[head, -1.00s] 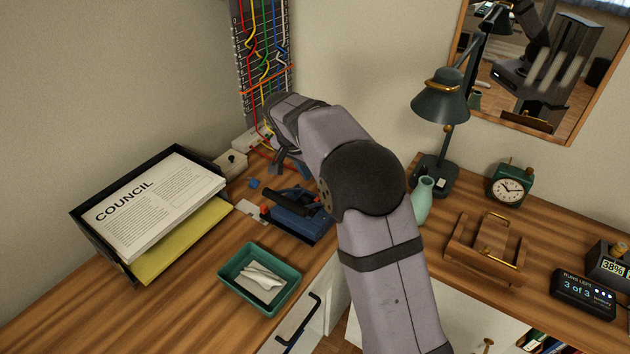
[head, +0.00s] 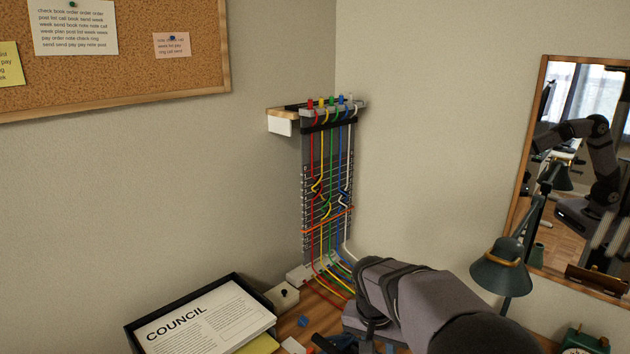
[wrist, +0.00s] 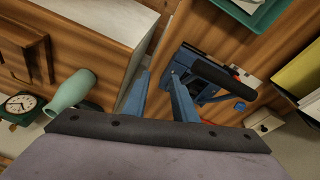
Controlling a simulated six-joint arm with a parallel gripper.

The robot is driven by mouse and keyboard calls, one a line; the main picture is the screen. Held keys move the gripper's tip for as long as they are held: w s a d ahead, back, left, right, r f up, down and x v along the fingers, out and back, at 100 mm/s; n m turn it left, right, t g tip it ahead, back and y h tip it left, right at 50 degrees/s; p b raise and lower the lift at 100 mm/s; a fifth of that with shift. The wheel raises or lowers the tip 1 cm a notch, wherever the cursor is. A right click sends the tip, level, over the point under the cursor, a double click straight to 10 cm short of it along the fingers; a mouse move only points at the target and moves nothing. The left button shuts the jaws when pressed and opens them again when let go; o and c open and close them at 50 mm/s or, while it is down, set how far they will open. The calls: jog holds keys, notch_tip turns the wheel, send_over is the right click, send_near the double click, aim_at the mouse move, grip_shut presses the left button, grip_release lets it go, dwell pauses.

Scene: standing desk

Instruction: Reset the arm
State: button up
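My arm (head: 425,305) reaches in from the bottom right of the head view, its wrist end low in front of the desk corner. My gripper (wrist: 160,82) shows in the wrist view with its two blue fingers apart and nothing between them. Its fingers are hard to make out at the lower edge of the head view. A blue desk tool with a black handle (wrist: 215,72) lies on the desk just beyond the fingers, on the right. I cannot tell the distance between it and the fingertips.
A cable board (head: 328,190) with coloured wires stands in the corner behind my arm. A paper tray (head: 135,332) is at the left, a lamp (head: 505,268) at the right. The wrist view shows a green vase (wrist: 72,92), a clock (wrist: 20,104) and a teal tray (wrist: 262,12).

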jog(key=s+r+n+g+y+p, duration=0.1)
jog(key=s+n+p, duration=0.4)
jog(key=s, duration=1.7)
jog(key=shift+s+d+g+y+p, duration=0.2)
jog(key=shift+d+g+y+p, duration=0.1)
jog(key=shift+g+y+p, duration=0.15)
